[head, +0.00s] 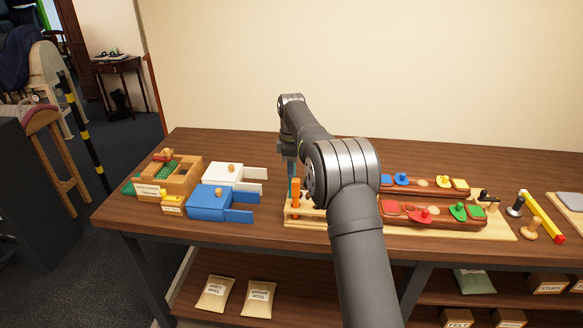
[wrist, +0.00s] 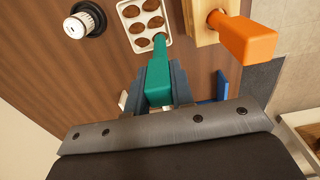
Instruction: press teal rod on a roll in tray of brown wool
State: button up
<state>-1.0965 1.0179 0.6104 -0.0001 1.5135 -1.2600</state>
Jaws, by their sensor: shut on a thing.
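My gripper (wrist: 158,88) is shut on the teal rod (wrist: 160,72), seen in the wrist view. The rod points away from the jaws, and its far end overlaps the near right corner of a pale tray (wrist: 138,46). The tray holds several brown oval rolls (wrist: 153,21) in its hollows. I cannot tell whether the rod's end touches a roll or is above it. In the head view the teal rod (head: 292,184) hangs down below the jaws, close to an upright orange rod. The tray is not clear there; my arm covers that area.
The orange rod (wrist: 245,38) stands in a wooden block (wrist: 202,25) right of the tray. A white knob with a black base (wrist: 82,23) is to the left.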

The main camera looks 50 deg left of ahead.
jog(key=shift+f, duration=0.6)
dwell(1.1)
jog(key=shift+r, duration=0.1)
jog(key=shift+r, duration=3.5)
